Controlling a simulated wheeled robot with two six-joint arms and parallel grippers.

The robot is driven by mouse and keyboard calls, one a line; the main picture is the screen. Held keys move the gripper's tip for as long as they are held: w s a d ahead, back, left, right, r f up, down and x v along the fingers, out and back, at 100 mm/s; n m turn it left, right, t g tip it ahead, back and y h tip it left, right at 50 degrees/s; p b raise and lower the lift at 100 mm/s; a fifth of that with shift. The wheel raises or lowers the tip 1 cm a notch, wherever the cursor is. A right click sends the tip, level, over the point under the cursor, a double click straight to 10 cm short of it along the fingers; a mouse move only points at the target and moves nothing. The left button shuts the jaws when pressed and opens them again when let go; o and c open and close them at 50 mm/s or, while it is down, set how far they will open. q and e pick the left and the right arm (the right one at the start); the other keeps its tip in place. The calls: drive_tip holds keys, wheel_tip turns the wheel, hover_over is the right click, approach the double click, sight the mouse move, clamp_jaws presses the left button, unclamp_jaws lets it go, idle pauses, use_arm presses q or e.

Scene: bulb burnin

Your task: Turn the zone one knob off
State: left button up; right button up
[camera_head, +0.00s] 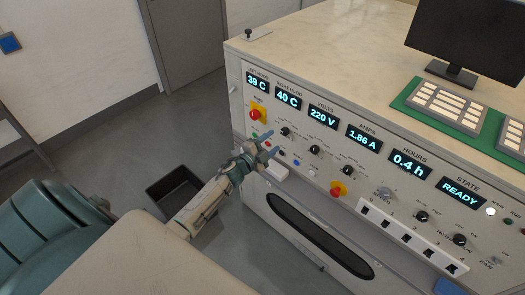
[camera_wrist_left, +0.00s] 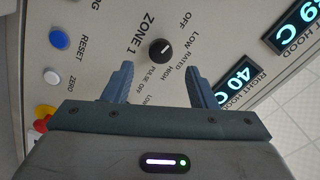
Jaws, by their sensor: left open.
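The zone one knob (camera_wrist_left: 160,51) is a round black dial on the pale panel, beside the printed "ZONE 1" label in the left wrist view. Labels including OFF, LOW, RATED and HIGH are printed around it. A light mark on its face points toward the upper right there. In the head view a black knob (camera_head: 285,131) lies just beyond my left gripper (camera_head: 274,140). My left gripper's fingers are apart with nothing between them; in the wrist view the knob shows beyond the gap between the fingertips (camera_wrist_left: 160,88). My right gripper is not in view.
More black knobs (camera_head: 315,149) sit along the panel to the right. A red and yellow emergency button (camera_head: 257,114) is to the upper left of my gripper, and another (camera_head: 338,188) is lower right. A blue RESET button (camera_wrist_left: 58,40) shows nearby. A dark open bin (camera_head: 178,190) stands on the floor.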

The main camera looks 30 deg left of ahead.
use_arm(q)
drive_tip(key=shift+s+a+b, duration=0.25)
drive_tip(key=shift+s+b, duration=0.1)
drive_tip(key=shift+s, duration=0.95)
drive_tip(key=shift+s+a+b, duration=0.2)
drive_tip(key=shift+s+b, duration=0.1)
drive_tip(key=shift+s, duration=0.95)
drive_tip(key=s+a+f+n+g+y+b, duration=0.1)
drive_tip(key=s+f+n+g+y, duration=0.15)
drive_tip(key=s+f, duration=0.7)
drive_tip(key=s+f+n+g+y+b, duration=0.1)
drive_tip(key=s+f+n+g, duration=0.25)
drive_tip(key=f, duration=1.15)
drive_tip(key=s+a+f+n+g+y+b, duration=0.1)
drive_tip(key=s+f+n+g+b, duration=0.15)
drive_tip(key=s+f, duration=0.8)
drive_tip(key=s+d+f+n+g, duration=0.2)
drive_tip(key=s+f, duration=0.4)
drive_tip(key=s, duration=0.4)
drive_tip(key=s+d+f+n+g+b, duration=0.1)
drive_tip(key=s+d+f+g, duration=0.2)
drive_tip(key=s+f, duration=0.4)
drive_tip(key=s+d+f+n+g, duration=0.2)
drive_tip(key=s+f, duration=0.5)
drive_tip(key=s, duration=0.5)
drive_tip(key=shift+s+d+n+g+b, duration=0.35)
drive_tip(key=shift+d+g, duration=0.1)
drive_tip(key=shift+d, duration=0.4)
drive_tip(key=shift+s+h, duration=0.25)
drive_tip(key=shift+c, duration=0.4)
